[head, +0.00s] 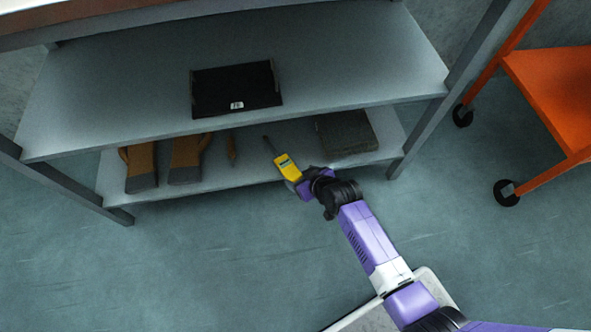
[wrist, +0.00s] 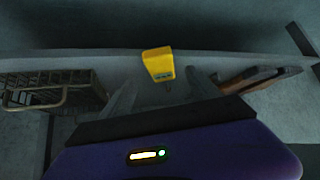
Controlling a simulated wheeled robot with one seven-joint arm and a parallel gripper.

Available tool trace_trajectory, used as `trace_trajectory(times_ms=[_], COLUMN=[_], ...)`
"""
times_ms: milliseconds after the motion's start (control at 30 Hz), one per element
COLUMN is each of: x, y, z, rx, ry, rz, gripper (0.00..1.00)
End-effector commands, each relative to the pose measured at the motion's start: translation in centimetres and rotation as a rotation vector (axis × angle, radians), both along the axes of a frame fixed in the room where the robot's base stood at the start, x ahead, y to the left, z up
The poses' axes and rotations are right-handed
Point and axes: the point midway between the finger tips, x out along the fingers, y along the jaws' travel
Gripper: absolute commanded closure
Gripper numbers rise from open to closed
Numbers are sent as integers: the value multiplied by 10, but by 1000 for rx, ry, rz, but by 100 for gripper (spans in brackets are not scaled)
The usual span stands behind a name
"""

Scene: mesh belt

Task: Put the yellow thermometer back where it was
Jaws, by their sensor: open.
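The yellow thermometer (head: 287,166) is on the lower shelf (head: 215,178), near its front edge, with its dark probe pointing to the back left in the head view. In the wrist view the yellow thermometer (wrist: 158,62) shows ahead of and between the two grey fingers, with a gap on both sides. My gripper (head: 300,183) is at the near end of the thermometer in the head view. In the wrist view my gripper (wrist: 163,92) is open with nothing clasped. Whether the thermometer touches the shelf under it is hard to tell.
A dark wire basket (head: 345,133) stands right of the thermometer on the lower shelf. The upper shelf (head: 340,65) overhangs and holds a black tray (head: 222,92). An orange cart (head: 555,85) stands right.

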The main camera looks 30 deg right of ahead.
Motion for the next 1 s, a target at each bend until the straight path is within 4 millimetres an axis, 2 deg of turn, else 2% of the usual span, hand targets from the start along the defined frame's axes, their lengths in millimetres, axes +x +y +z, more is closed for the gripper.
trace_trajectory(times_ms=[33,267,667,733,867,1000], x=[-8,-29,-36,-42,-75,-130], y=[-1,-2,-2,-2,0,3], z=[12,33,37,38,42,62], rx=[0,-1,-1,-2,-11,-24], ry=[1,0,0,-6,-40,-113], rz=[0,1,1,-3,-19,-45], gripper=[29,29,29,29,29,29])
